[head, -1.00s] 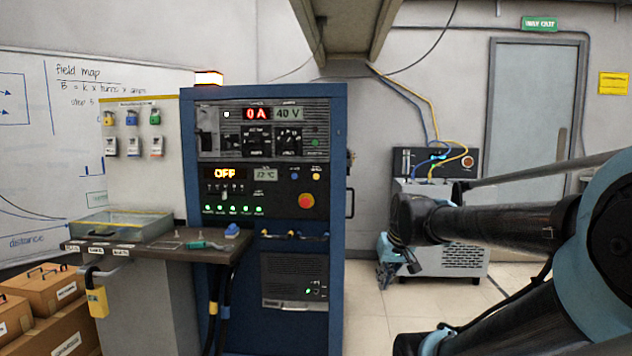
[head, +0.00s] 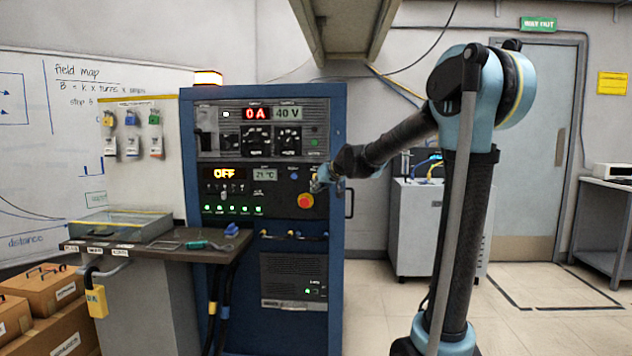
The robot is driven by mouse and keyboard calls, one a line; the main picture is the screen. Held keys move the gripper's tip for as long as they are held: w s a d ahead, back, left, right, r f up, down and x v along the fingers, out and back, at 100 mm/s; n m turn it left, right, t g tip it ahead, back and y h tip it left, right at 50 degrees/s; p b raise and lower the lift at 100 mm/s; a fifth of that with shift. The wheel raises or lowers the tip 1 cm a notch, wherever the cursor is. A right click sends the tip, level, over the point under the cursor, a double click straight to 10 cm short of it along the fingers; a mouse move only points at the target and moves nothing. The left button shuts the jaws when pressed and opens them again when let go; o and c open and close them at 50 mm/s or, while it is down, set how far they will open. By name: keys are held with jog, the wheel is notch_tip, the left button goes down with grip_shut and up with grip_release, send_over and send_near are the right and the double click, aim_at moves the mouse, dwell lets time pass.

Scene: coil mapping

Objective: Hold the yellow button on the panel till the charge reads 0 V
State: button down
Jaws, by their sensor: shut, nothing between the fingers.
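The blue panel cabinet (head: 338,130) stands in the middle of the head view. Its upper displays read 0 A (head: 256,114) and 40 V (head: 288,113); a lower one reads OFF (head: 224,174). My gripper (head: 318,184) is shut and empty at the panel's right side, above and right of the red knob (head: 305,201). The yellow button is hidden behind my gripper, and I cannot tell whether the fingers touch it. A small blue button (head: 294,176) shows just left of my gripper.
A brown bench (head: 190,252) with a clear-lidded box (head: 120,226) juts out left of the cabinet. A grey machine (head: 412,250) stands behind my arm. Brown boxes (head: 40,290) sit at lower left. The floor at right is open.

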jog(key=shift+w+a+r, duration=0.2)
jog(key=shift+w+a, duration=0.15)
jog(key=shift+w, duration=0.15)
jog(key=w, duration=0.8)
jog(key=shift+w+d, duration=0.15)
jog(key=shift+w, duration=0.25)
jog(key=shift+w, duration=0.15)
dwell(1.2)
jog(key=shift+w, duration=0.2)
jog(key=shift+w+r, duration=0.1)
jog(key=shift+w, duration=0.3)
dwell(4.3)
